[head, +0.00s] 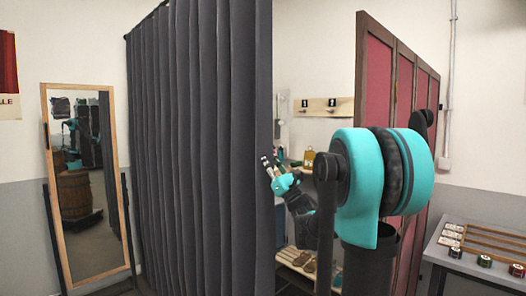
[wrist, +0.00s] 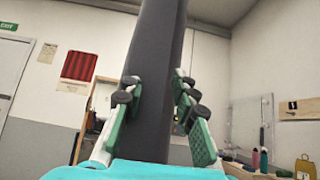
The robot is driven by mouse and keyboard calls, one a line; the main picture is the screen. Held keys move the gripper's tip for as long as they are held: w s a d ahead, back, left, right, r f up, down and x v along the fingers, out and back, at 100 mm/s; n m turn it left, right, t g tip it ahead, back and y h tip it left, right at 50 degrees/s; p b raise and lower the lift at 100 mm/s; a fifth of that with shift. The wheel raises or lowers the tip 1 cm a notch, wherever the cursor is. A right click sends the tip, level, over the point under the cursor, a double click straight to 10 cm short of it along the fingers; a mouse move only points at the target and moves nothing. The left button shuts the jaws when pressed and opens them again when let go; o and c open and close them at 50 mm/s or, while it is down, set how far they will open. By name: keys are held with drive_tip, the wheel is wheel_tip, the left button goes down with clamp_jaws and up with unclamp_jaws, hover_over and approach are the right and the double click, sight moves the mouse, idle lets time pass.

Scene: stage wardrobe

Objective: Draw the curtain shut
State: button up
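The dark grey pleated curtain (head: 200,140) hangs from a rail, its right edge upright beside an open gap. My gripper (head: 268,162) is at this right edge, about mid-height, its fingers showing in front of the cloth. In the wrist view, the curtain's edge (wrist: 155,70) rises as a dark strip between the two green-padded fingers of my gripper (wrist: 156,100). The fingers stand wide apart, one on each side of the strip. I cannot tell whether either pad touches the cloth.
A framed standing mirror (head: 90,190) is left of the curtain. A red panelled screen (head: 376,75) stands behind my arm. A table (head: 470,235) with a rack and small tins is at the right. Shelves with shoes (head: 300,262) show through the gap.

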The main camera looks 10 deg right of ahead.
drive_tip(key=shift+x, duration=1.25)
drive_tip(key=shift+c, duration=0.3)
clamp_jaws()
